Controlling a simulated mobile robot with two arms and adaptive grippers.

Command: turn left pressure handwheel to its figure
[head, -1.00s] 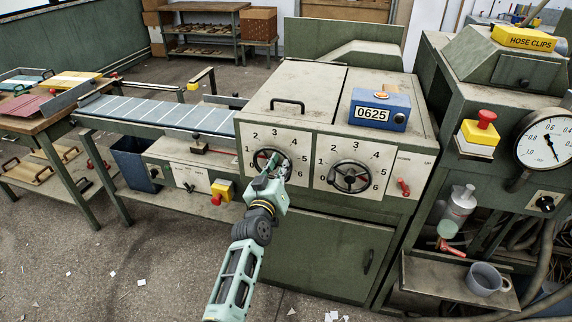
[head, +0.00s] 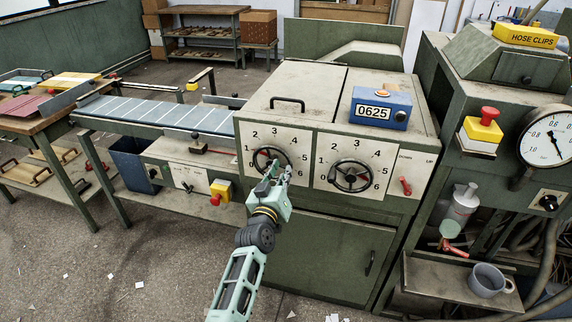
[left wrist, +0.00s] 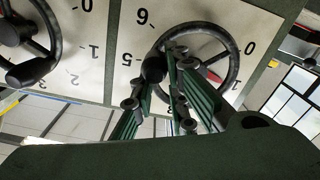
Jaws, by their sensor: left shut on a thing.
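The left pressure handwheel (head: 256,163) is a dark spoked wheel on a pale dial plate with figures around it, on the green machine's front. It also shows in the left wrist view (left wrist: 238,75), where the plate appears upside down. My left gripper (head: 275,170) is at the wheel's lower right side in the head view. In the left wrist view its fingers (left wrist: 157,82) are closed around the wheel's black knob (left wrist: 152,68). The fingers hide part of the wheel, and I cannot read its setting. My right gripper is in neither view.
A second handwheel (head: 350,177) with its own dial is close on the right. A blue box (head: 380,108) reading 0625 stands on the machine top. A red lever (head: 405,186) and a pressure gauge (head: 548,138) are further right. The floor in front is clear apart from scraps.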

